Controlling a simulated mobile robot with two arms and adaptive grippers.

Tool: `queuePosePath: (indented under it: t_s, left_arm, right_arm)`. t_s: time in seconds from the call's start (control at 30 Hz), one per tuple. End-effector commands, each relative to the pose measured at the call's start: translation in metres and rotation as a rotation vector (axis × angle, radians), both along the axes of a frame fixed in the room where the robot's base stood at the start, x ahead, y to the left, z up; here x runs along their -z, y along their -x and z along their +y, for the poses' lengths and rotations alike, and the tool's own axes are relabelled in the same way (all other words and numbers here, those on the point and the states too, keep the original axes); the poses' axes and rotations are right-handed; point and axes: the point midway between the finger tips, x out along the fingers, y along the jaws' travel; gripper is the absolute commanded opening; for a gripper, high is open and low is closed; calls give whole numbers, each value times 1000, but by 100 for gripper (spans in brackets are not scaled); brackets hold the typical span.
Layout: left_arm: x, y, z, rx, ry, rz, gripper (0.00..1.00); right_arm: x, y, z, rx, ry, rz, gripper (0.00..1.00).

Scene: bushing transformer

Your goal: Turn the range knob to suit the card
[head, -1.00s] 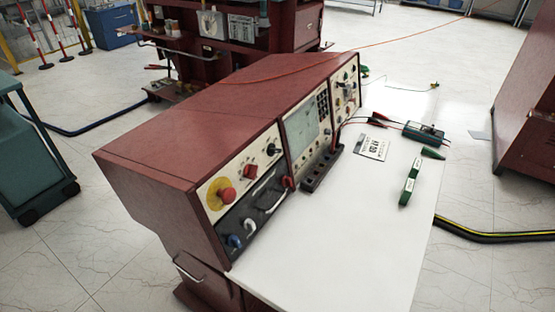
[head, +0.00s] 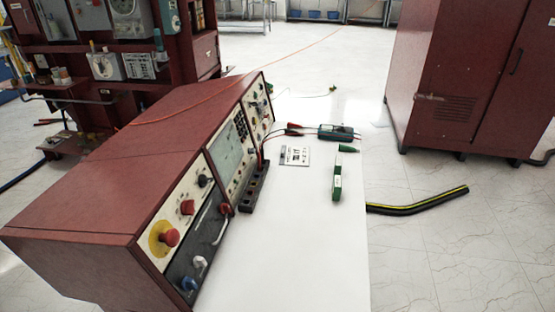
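A dark red control console (head: 135,175) stands along the left of a white tabletop (head: 285,245), its slanted panel facing right. The panel carries a red mushroom button on a yellow disc (head: 168,238), a red knob (head: 187,207), a black knob (head: 203,181), a screen (head: 228,147) and several small controls at the far end (head: 259,105). I cannot tell which knob is the range knob. A white card (head: 296,156) with black print lies flat on the table; its print is too small to read. Neither of my grippers is in view.
A multimeter (head: 336,132) with red and black leads and a green-and-white pen-like tester (head: 337,183) lie on the table. A dark socket strip (head: 253,188) sits against the panel. A red cabinet (head: 455,80) stands at the right, and a black-and-yellow cable (head: 420,204) lies on the floor.

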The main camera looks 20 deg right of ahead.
Motion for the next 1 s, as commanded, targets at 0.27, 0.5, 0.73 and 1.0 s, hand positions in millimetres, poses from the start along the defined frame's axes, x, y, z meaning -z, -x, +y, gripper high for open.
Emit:
queuePosePath:
  t_s: [0.27, 0.5, 0.73, 1.0]
  left_arm:
    - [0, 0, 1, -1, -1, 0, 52]
    - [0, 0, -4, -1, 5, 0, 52]
    - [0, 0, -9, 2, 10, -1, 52]
    - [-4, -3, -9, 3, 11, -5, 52]
  right_arm:
    - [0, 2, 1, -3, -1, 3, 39]
    - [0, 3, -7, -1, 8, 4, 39]
    - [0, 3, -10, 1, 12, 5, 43]
    - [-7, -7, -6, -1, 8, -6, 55]
